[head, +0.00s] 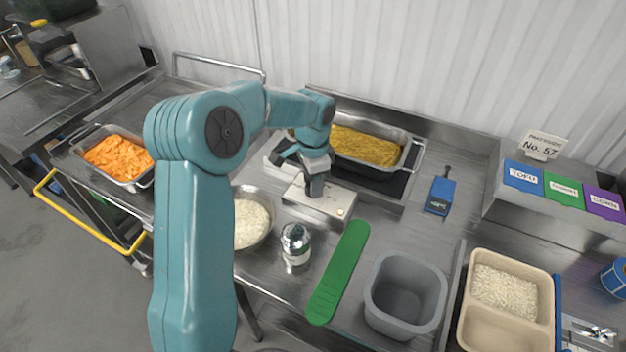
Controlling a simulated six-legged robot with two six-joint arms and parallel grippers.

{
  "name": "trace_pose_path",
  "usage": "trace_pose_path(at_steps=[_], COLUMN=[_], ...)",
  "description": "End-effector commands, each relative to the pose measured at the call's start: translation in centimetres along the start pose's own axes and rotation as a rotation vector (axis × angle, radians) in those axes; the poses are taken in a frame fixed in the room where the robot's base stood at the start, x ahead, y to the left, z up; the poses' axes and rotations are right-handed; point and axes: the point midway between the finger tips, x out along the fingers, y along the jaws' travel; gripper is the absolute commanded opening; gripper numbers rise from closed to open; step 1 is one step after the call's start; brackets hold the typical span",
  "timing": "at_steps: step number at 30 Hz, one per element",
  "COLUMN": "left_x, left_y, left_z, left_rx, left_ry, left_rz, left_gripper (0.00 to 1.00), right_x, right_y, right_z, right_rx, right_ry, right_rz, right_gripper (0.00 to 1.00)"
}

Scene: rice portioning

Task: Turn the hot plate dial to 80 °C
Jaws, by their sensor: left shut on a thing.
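The hot plate (384,181) stands at the back of the steel counter, with a metal pan of yellow food (368,146) on it. Its light control box (329,207) sticks out in front and has a small round button or lamp at its right end. My left gripper (313,190) points down onto the top of this box and is shut on the dial, which its fingers hide. I cannot read the dial's setting or any marks around it. My right gripper is not in view.
A bowl of rice (252,222), a metal shaker (295,243) and a green spatula-like tool (339,272) lie in front of the box. A grey bin (404,296), a beige tray (508,338) with rice and a blue thermometer (440,195) are to the right.

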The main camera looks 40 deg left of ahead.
Motion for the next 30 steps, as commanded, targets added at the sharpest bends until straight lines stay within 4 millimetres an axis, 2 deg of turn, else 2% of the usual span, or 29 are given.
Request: trace_pose_path(at_steps=[17,18,20,30], left_x=[0.04,0.04,0.04,-0.27], left_y=[0.03,0.03,0.03,-0.02], left_z=[-0.03,-0.03,-0.03,-0.04], left_rx=[0.034,0.034,0.034,0.032], left_ry=[0.000,0.000,0.000,0.001], left_rz=[0.000,0.000,0.000,-0.001], left_gripper=[0.12,0.49,0.68,0.68], right_x=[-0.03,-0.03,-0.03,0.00], right_y=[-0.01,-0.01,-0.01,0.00], right_z=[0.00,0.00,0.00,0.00], right_rx=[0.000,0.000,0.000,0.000], right_ry=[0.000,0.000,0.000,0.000], right_rz=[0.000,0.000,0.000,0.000], right_gripper=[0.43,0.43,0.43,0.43])
